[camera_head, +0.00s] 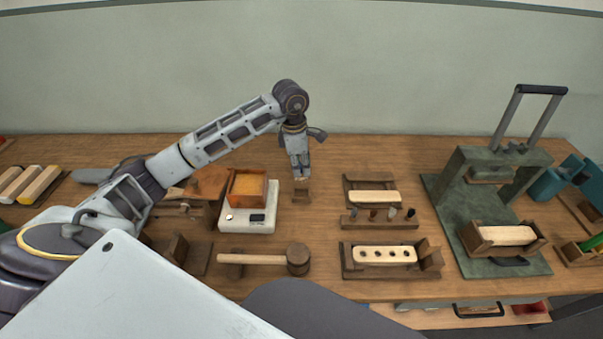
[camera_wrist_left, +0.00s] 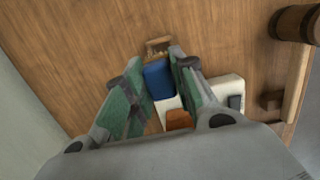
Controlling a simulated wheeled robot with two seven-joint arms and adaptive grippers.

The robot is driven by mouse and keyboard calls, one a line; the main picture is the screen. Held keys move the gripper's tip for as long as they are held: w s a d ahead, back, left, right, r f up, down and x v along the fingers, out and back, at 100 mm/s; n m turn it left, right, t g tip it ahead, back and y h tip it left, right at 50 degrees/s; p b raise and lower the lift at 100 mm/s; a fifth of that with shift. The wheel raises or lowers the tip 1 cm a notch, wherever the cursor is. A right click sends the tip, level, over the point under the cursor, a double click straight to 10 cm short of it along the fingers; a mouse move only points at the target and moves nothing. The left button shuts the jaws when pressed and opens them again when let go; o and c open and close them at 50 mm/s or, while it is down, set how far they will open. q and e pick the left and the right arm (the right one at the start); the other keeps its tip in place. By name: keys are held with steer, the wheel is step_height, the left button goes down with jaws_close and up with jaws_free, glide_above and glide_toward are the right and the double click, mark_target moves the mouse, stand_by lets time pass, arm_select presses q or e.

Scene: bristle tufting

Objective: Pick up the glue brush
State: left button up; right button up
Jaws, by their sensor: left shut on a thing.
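My left gripper (camera_head: 299,172) points straight down over the middle of the table, right of the white scale. In the left wrist view, the fingers of this gripper (camera_wrist_left: 160,75) are closed around a blue block-like piece (camera_wrist_left: 158,80), which looks like the handle of the glue brush. A small wooden piece (camera_head: 301,190) shows just below the fingertips; it also shows past the blue piece in the left wrist view (camera_wrist_left: 158,44). I cannot tell whether it is part of the brush or its rest, or whether the brush is clear of the table. My right gripper is not in view.
The white scale (camera_head: 237,221) holds a wooden box (camera_head: 247,175) with orange contents. A mallet (camera_head: 298,259) lies in front. Wooden racks with a light block (camera_head: 374,197) and a drilled block (camera_head: 372,256) stand right. A green press (camera_head: 447,187) stands farther right.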

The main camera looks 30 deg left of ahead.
arm_select(q)
steer(key=shift+r, duration=0.4)
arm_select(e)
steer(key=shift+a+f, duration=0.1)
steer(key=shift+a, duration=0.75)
arm_select(q)
steer(key=o, duration=0.4)
steer(key=c, duration=0.3)
steer(key=shift+s, duration=0.1)
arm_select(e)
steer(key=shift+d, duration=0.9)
